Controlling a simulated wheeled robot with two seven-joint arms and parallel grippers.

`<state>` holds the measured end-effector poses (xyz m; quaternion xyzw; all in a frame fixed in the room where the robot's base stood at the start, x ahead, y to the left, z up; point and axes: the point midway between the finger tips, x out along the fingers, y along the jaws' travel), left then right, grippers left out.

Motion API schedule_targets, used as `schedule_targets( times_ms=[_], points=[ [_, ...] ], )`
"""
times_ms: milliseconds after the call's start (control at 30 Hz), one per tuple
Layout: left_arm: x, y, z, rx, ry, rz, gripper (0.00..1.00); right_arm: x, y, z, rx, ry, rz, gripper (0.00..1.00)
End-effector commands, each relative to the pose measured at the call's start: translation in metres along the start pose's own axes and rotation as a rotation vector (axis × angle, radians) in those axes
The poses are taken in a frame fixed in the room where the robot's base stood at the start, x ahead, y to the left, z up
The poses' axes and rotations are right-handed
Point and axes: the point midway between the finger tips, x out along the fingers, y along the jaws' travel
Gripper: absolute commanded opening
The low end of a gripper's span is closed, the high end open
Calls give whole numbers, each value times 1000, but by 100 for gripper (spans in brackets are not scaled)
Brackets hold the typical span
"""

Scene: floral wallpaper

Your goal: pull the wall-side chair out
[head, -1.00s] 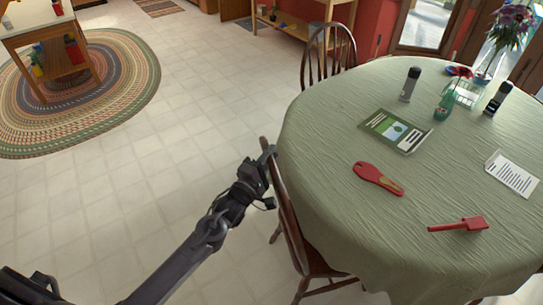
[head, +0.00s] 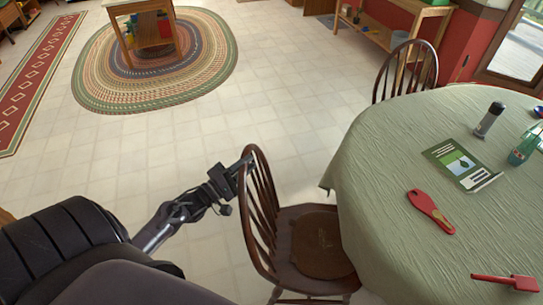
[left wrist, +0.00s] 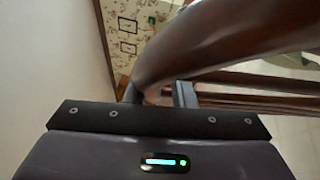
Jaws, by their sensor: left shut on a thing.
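A dark brown wooden chair with a spindle back (head: 262,208) stands at the left side of the table, its seat (head: 318,245) mostly out from under the cloth. My left gripper (head: 240,170) is shut on the top rail of this chair's back. In the left wrist view, the brown rail (left wrist: 215,45) runs between the two fingers (left wrist: 160,95), with spindles behind it. A second similar chair (head: 408,70) stands at the table's far side, near the red wall. My right gripper is not in view.
The round table (head: 385,180) with a green cloth holds a booklet (head: 462,165), a red paddle-like item (head: 430,210), a red scoop (head: 508,281) and a dark bottle (head: 489,120). Tiled floor (head: 130,160) is open left of the chair. A braided rug (head: 205,85) lies farther off.

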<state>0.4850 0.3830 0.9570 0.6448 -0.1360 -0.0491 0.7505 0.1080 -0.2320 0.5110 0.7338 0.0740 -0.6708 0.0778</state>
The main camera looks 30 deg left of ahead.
Motion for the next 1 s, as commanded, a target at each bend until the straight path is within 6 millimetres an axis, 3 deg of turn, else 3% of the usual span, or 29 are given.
schedule_targets(
  times_ms=[100, 300, 867, 900, 1000],
  points=[
    [-19, 4, -18, 2, 8, -5, 0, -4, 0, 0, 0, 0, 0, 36],
    [-35, 8, -33, 1, 6, -5, 0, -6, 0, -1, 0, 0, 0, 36],
    [-42, 9, -39, 1, 5, -3, 0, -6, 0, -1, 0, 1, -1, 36],
    [-42, 9, -39, 1, 5, -3, 26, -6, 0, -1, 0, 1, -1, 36],
    [-42, 10, -39, 0, 4, -2, 40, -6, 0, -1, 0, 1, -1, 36]
  ],
)
